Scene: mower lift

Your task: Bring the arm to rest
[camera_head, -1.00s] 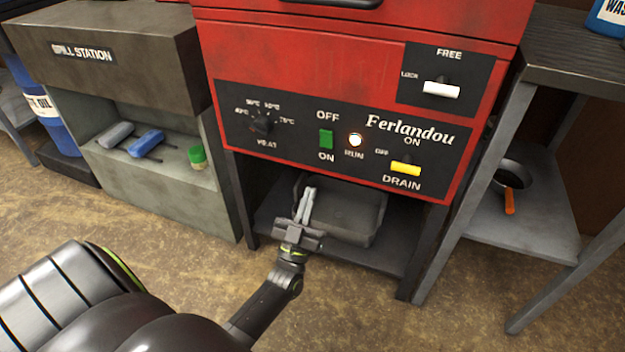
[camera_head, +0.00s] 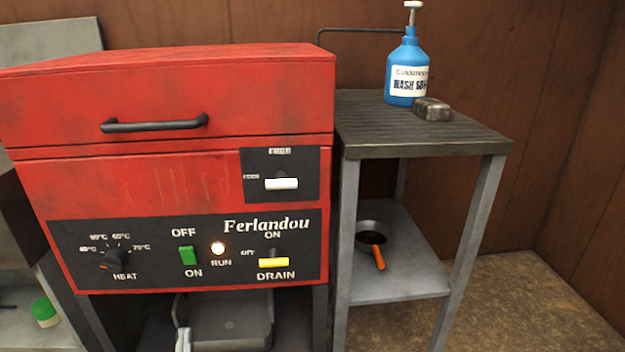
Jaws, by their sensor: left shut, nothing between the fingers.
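My left gripper (camera_head: 182,328) shows only in part at the bottom of the head view, below the red machine's control panel. Its fingers are shut and empty, in front of the left side of a grey tray (camera_head: 232,322) under the machine. I cannot tell whether they touch the tray. The rest of my left arm is below the picture. My right gripper is not in view.
The red machine (camera_head: 190,180) has a lid handle (camera_head: 155,124), knob, switches and a lit run lamp. A side table (camera_head: 400,140) at right holds a blue wash bottle (camera_head: 405,68) and a dark block (camera_head: 432,109). A bowl with an orange handle (camera_head: 379,257) sits on its shelf. Floor at right is clear.

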